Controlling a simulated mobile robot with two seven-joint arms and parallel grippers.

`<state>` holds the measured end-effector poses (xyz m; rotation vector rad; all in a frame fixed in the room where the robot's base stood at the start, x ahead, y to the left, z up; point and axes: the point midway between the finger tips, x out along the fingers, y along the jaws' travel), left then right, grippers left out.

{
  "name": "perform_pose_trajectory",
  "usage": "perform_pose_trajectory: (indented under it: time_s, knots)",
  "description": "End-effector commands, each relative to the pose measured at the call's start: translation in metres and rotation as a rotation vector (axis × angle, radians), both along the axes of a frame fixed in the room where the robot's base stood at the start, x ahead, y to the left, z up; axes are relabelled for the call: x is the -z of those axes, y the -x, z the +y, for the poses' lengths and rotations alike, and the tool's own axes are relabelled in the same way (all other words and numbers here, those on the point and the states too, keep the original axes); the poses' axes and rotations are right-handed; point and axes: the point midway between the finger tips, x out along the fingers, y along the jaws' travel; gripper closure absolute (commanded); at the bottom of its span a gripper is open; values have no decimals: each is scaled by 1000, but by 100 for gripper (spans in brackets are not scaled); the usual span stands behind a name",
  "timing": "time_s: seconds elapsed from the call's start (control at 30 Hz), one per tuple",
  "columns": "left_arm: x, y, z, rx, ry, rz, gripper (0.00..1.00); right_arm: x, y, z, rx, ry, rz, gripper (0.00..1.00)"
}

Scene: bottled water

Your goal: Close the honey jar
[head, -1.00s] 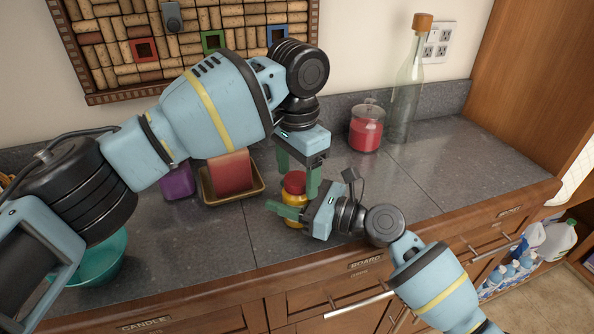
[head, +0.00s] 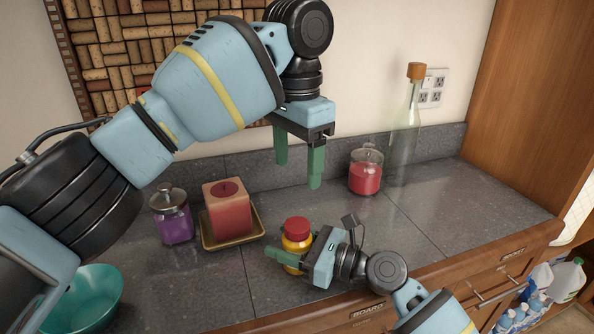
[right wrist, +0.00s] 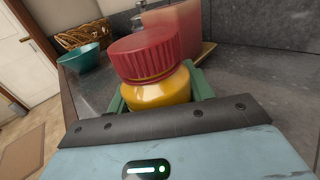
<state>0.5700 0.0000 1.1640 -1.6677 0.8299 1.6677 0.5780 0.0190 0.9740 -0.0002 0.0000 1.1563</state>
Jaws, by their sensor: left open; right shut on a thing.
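The honey jar (head: 294,243) is yellow and stands on the grey counter near its front edge. Its red lid (head: 297,227) sits on top of the jar. In the right wrist view the red lid (right wrist: 144,56) covers the mouth of the yellow jar (right wrist: 157,92) and looks slightly tilted; I cannot tell if it is fully tight. My right gripper (head: 285,257) is shut on the jar's body, one finger showing at its left. My left gripper (head: 298,170) is open and empty, well above the counter behind the jar, fingers pointing down.
A red square candle (head: 228,212) on a gold tray (head: 233,241) and a purple jar (head: 172,217) stand left of the honey jar. A teal bowl (head: 82,299) is at the left. A red candle jar (head: 365,174) and a tall glass bottle (head: 405,135) stand at the back right. The right counter is clear.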

Motion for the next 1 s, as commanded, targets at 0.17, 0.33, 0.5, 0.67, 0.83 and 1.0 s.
perform_pose_trajectory:
  time_s: [0.17,0.33,0.5,0.67,0.83,1.0]
  knots:
    - [0,0,0,0,0,0,33,0,0,0,0,1,0,100]
    - [0,0,0,0,1,1,33,0,0,0,0,1,0,34]
    - [0,0,0,0,1,1,33,0,0,0,0,0,0,23]
    - [0,0,0,0,1,1,33,0,0,0,0,0,0,23]
    - [0,0,0,0,1,1,33,1,4,-11,1,1,2,23]
    - [1,0,0,0,1,1,33,2,15,-35,2,2,1,23]
